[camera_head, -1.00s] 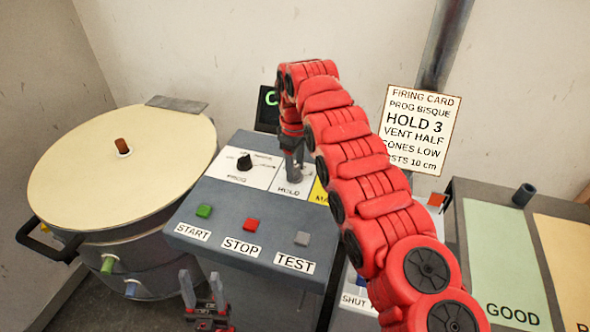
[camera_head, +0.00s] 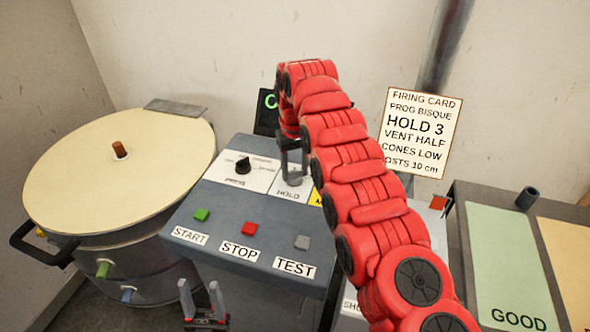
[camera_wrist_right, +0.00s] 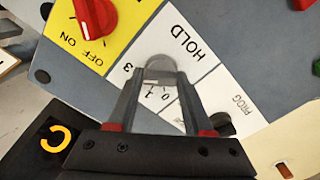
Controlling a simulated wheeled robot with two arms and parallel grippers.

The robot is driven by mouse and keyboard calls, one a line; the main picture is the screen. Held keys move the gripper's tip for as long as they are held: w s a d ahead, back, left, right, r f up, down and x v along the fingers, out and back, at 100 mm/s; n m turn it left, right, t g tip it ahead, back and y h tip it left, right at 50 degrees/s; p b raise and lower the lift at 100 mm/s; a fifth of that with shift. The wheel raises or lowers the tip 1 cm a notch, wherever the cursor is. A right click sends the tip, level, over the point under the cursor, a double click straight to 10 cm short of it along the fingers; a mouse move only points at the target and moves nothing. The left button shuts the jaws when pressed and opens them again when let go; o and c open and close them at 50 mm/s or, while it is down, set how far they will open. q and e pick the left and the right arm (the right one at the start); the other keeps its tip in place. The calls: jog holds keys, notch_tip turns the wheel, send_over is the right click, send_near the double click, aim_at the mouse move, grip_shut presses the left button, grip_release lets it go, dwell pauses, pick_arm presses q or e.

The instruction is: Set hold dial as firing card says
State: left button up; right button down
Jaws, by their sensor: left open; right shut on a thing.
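The firing card (camera_head: 420,138) hangs on the back wall and reads HOLD 3. The hold dial's white plate (camera_head: 289,194) is on the grey console, right of the PROG plate. In the right wrist view the right gripper (camera_wrist_right: 159,74) is shut on the grey hold dial knob (camera_wrist_right: 158,66). The marks 3, 1 and 0 show around it; I cannot tell where its pointer stands. My left gripper (camera_head: 203,304) is open and empty, low in front of the console.
The PROG dial (camera_head: 243,165) is left of the hold plate. A green START (camera_head: 201,215), red STOP (camera_head: 249,228) and grey TEST button (camera_head: 302,242) line the console front. A yellow plate with a red switch (camera_wrist_right: 95,15) adjoins the hold plate. A round kiln (camera_head: 118,180) stands left.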

aim_at(295, 171)
dwell(0.5)
jog(key=shift+c, duration=1.5)
grip_release()
notch_tip(295, 171, up, 17)
jog(key=p, duration=1.7)
jog(key=shift+r, duration=0.15)
